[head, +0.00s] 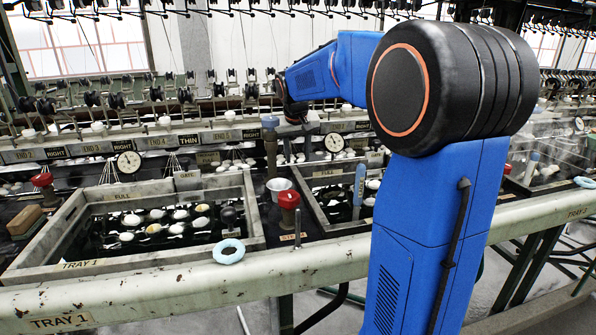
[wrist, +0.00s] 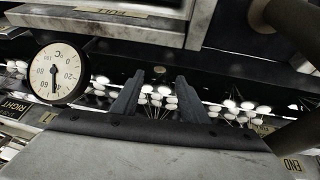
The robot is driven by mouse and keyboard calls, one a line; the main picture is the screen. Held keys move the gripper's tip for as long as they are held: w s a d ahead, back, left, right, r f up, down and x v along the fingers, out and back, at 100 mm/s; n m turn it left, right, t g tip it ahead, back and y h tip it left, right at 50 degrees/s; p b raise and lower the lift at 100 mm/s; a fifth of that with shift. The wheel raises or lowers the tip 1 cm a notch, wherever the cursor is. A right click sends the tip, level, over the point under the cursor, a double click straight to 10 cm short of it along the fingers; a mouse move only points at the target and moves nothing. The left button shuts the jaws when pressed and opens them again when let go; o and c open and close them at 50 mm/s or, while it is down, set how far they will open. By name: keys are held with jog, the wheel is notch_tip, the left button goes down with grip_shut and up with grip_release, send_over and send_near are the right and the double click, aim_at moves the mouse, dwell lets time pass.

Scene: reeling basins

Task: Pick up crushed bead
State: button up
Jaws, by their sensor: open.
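I cannot pick out a crushed bead in either view. My gripper (wrist: 159,77) is open in the wrist view, with its two dark fingers apart and nothing visibly held. Beyond and between the fingers, several white rounded pieces (wrist: 158,96) hang or sit in a cluster with thin threads. In the head view my gripper (head: 297,131) is small and dark, above the machine near the right-hand basin (head: 318,213). My blue arm hides part of that basin.
The left basin (head: 256,208) holds several pale cocoons in dark water. A white cup (head: 279,187) and a red-capped post (head: 289,201) stand between the basins. A dial (wrist: 58,73) is left of my gripper.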

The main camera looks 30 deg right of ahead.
jog(key=x, duration=0.5)
jog(key=shift+c, duration=0.2)
jog(key=c, duration=0.7)
jog(key=shift+c, duration=0.2)
